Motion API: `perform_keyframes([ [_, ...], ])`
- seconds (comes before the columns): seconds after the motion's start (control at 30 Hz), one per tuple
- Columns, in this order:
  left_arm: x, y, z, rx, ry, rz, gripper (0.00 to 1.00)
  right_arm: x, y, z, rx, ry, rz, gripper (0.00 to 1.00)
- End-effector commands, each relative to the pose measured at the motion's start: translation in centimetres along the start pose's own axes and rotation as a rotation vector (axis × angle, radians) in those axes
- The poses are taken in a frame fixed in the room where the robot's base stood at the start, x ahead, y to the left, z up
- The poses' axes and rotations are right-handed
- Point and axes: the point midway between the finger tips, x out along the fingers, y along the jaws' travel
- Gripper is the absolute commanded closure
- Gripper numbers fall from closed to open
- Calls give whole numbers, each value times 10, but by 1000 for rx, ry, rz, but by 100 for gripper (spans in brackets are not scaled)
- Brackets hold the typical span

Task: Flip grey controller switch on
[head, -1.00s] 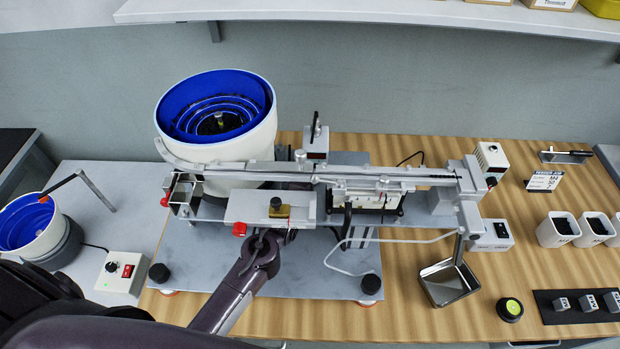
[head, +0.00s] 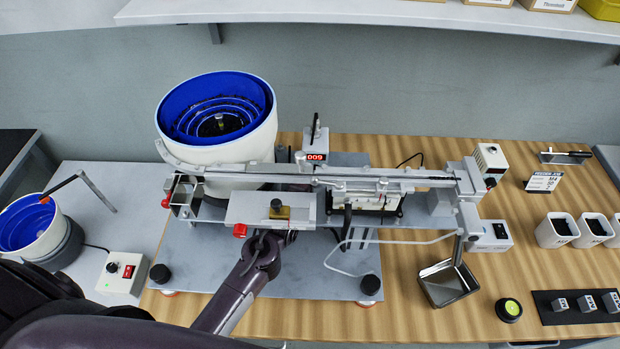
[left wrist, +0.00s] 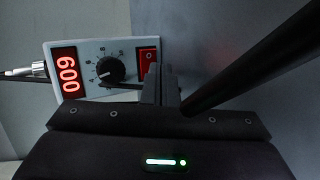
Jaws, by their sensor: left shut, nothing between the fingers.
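The grey controller (head: 315,157) stands behind the gantry rail, with its red digits lit. In the left wrist view the controller (left wrist: 95,72) shows a lit red display (left wrist: 67,73), a black dial and a red rocker switch (left wrist: 148,57). My left gripper (left wrist: 165,80) is shut and empty, its tips right at the lower right of the switch and partly covering it. I cannot tell whether they touch it. In the head view my left arm reaches under the machine and the fingertips are hidden. My right gripper is not in view.
The gantry rail (head: 385,172) and the large blue bowl feeder (head: 215,140) crowd around the controller. Another controller with a red switch (head: 122,272) sits at left. A switch box (head: 490,236) and a metal tray (head: 447,283) are at right.

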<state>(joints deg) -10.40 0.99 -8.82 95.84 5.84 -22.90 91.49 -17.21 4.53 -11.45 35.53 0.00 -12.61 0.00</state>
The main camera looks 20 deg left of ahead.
Motion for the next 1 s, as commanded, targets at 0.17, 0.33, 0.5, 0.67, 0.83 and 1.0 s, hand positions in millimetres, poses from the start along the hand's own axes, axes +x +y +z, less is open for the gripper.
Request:
perform_keyframes([
  [0.17, -7, -2, 3, -1, 1, -1, 100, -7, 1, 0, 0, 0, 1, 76],
  [0.33, -6, -3, 3, -1, 1, 0, 100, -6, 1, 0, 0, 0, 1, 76],
  [0.5, -9, -4, 4, -1, 0, -1, 100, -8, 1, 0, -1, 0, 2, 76],
  [0.67, -22, -9, 11, -2, 0, -3, 100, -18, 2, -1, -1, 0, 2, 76],
  [0.83, -35, -16, 18, -2, -1, -3, 100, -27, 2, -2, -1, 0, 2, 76],
  [1.0, -45, -23, 24, -2, 0, -2, 100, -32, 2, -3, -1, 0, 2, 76],
])
